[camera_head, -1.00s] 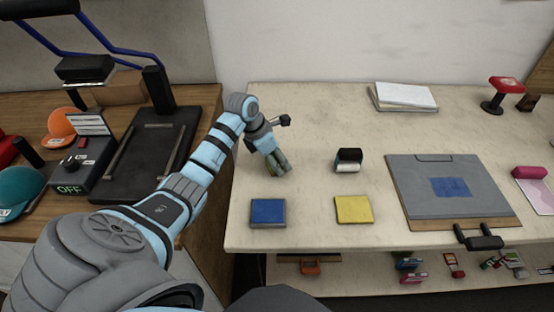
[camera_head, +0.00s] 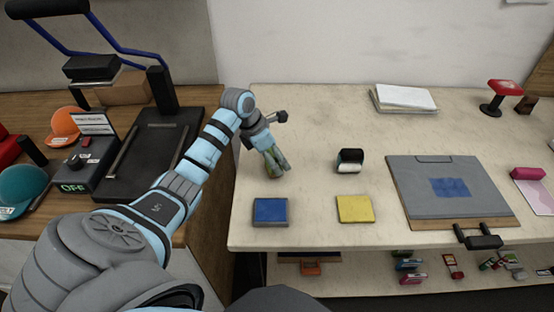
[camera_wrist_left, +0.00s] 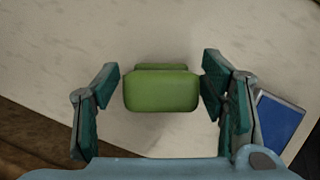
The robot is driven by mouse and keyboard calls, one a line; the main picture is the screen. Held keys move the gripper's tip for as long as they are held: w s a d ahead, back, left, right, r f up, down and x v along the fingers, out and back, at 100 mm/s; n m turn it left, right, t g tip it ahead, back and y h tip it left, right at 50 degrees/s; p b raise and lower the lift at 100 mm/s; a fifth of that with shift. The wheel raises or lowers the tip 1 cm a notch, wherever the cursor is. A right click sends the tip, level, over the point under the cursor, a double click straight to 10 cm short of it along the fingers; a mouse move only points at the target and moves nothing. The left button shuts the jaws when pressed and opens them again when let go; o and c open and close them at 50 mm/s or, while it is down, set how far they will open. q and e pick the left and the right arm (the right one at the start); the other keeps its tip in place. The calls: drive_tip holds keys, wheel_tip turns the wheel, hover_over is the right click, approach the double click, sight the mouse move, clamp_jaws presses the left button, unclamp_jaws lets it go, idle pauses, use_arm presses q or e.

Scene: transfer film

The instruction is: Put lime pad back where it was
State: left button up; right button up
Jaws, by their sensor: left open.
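The lime pad (camera_wrist_left: 162,92) shows in the left wrist view as a green rounded block with a second green part behind it. It is over the pale table top, between the fingers of my left gripper (camera_wrist_left: 160,84). The fingers are open, with a small gap at the left; the right finger is very near or touching the pad. In the head view my left gripper (camera_head: 276,165) is low over the table's left part, behind the blue pad (camera_head: 270,211), and mostly hides the lime pad. My right gripper is not in view.
A yellow pad (camera_head: 355,209) lies right of the blue pad. A black-and-white stamp or roller (camera_head: 349,161) stands behind it. A grey board (camera_head: 470,205) with a blue patch is at right. A paper stack (camera_head: 404,98) lies at the back. The table's left edge is close to my gripper.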

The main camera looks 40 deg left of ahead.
use_arm(q)
drive_tip(key=v, duration=1)
drive_tip(key=shift+s, duration=0.1)
